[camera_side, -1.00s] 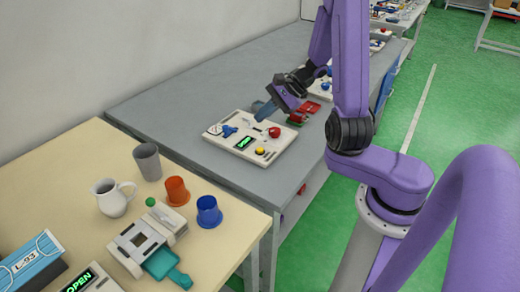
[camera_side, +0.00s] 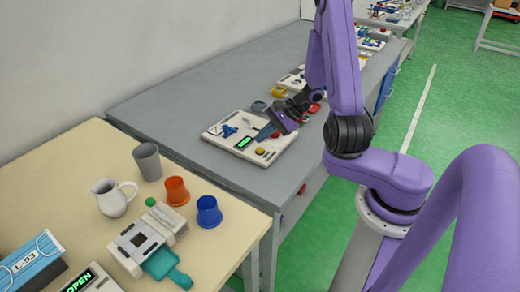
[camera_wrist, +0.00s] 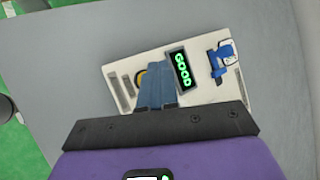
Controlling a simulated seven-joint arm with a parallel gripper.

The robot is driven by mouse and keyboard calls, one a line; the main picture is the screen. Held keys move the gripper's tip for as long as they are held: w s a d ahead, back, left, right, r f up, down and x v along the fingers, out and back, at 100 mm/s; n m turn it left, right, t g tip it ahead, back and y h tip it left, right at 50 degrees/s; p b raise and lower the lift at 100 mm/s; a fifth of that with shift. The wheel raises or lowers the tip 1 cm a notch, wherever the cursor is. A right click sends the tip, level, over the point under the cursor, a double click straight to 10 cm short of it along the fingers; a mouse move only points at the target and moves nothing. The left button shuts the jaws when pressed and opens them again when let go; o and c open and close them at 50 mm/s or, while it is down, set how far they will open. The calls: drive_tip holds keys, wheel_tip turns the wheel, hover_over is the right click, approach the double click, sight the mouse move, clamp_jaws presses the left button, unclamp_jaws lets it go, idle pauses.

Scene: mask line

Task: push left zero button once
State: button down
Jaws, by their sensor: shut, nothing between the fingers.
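A white control board (camera_side: 222,133) lies on the grey table, with a green-lit display (camera_side: 244,142), a yellow button (camera_side: 260,151) and a blue part (camera_side: 229,130). In the wrist view the display (camera_wrist: 181,69) shows green characters, and the blue part (camera_wrist: 222,58) is to its right. My gripper (camera_side: 262,134) is shut and empty, its blue-grey fingers pointing down over the board. In the wrist view, my gripper (camera_wrist: 158,70) covers most of the yellow button (camera_wrist: 138,79). The red button is mostly hidden by my gripper in the side view. I cannot tell whether the fingertips touch anything.
More boards and parts stand further along the grey table (camera_side: 180,100). A beige table (camera_side: 70,170) in front holds a grey cup (camera_side: 147,161), a white jug (camera_side: 112,197), an orange cup (camera_side: 176,191) and a blue cup (camera_side: 208,211). The grey table left of the board is clear.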

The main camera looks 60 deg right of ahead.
sight(263, 150)
drive_tip(key=shift+f, duration=0.6)
drive_tip(key=shift+f, duration=0.1)
idle(1.6)
drive_tip(key=shift+f, duration=0.3)
drive_tip(key=shift+f, duration=0.45)
idle(0.8)
drive_tip(key=shift+r, duration=0.9)
drive_tip(key=shift+r, duration=2.5)
